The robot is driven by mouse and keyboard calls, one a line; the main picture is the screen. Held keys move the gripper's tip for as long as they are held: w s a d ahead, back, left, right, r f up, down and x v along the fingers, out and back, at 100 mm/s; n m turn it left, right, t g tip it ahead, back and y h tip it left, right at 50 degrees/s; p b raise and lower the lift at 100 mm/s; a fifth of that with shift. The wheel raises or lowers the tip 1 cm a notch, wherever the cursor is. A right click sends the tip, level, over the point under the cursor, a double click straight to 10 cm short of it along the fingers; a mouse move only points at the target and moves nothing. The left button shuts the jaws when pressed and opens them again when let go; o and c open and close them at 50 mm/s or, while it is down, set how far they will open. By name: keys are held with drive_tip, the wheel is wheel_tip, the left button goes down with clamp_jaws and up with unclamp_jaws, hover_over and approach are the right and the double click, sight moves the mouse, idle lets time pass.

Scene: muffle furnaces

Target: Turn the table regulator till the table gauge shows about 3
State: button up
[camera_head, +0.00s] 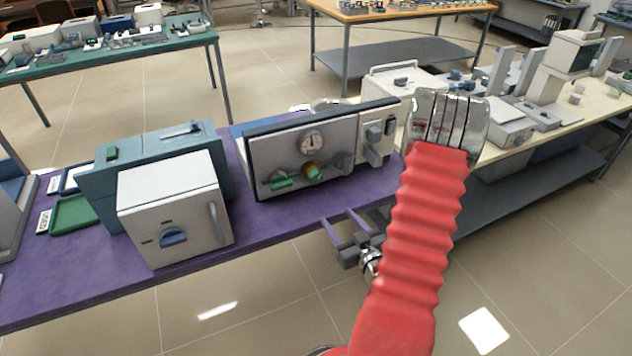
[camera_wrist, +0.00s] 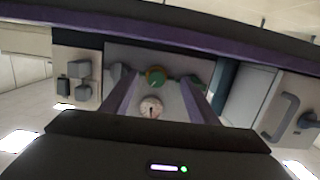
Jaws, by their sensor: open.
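The table gauge (camera_head: 311,143) is a small round white dial on an upright grey panel with a dark frame. Its needle shows, but the numbers are too small to read. Just below it is a round yellow-brown and green knob (camera_head: 313,171), which looks like the table regulator. My gripper (camera_head: 338,217) is open and empty in front of the table's edge, apart from the panel and lower than the knob in the head view. In the wrist view, which looks upside down, the knob (camera_wrist: 156,76) and the gauge (camera_wrist: 151,107) appear between my two purple fingers.
A green handle (camera_head: 279,183) sits left of the knob. A grey switch box (camera_head: 377,138) is at the panel's right. A white-fronted furnace (camera_head: 172,212) stands left on the purple table (camera_head: 75,288). The floor in front is clear.

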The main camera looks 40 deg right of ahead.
sight(317, 179)
wheel_tip(317, 179, up, 4)
drive_tip(key=shift+f+t, duration=0.25)
drive_tip(key=shift+t, duration=0.55)
drive_tip(key=shift+w, duration=0.1)
drive_tip(key=x, duration=1.3)
drive_tip(key=shift+w+d, duration=0.3)
drive_tip(key=shift+c, duration=0.2)
drive_tip(key=c, duration=1)
